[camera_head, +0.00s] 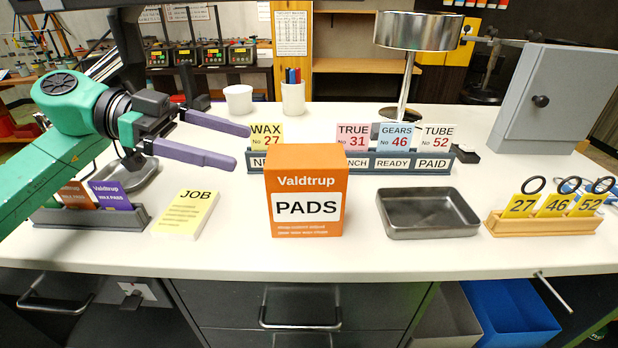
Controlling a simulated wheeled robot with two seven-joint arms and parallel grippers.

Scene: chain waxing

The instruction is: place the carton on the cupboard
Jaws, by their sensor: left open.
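An orange carton (306,160) labelled "Valdtrup PADS" stands upright near the middle of the white counter. A grey cupboard (553,98) with a dark knob stands at the back right of the counter, its door shut; its top is partly cut off by the picture's edge. My left gripper (242,148) comes in from the left, with its two purple fingers apart and nothing between them. It is up and to the left of the carton, not touching it. My right gripper is not in view.
A card rack (262,162) stands behind the carton. A grey tray (428,213) lies to its right, beside a wooden tag holder (540,224). A yellow JOB pad (186,212) lies to the left. A lamp (418,32) and two white cups (238,99) stand at the back.

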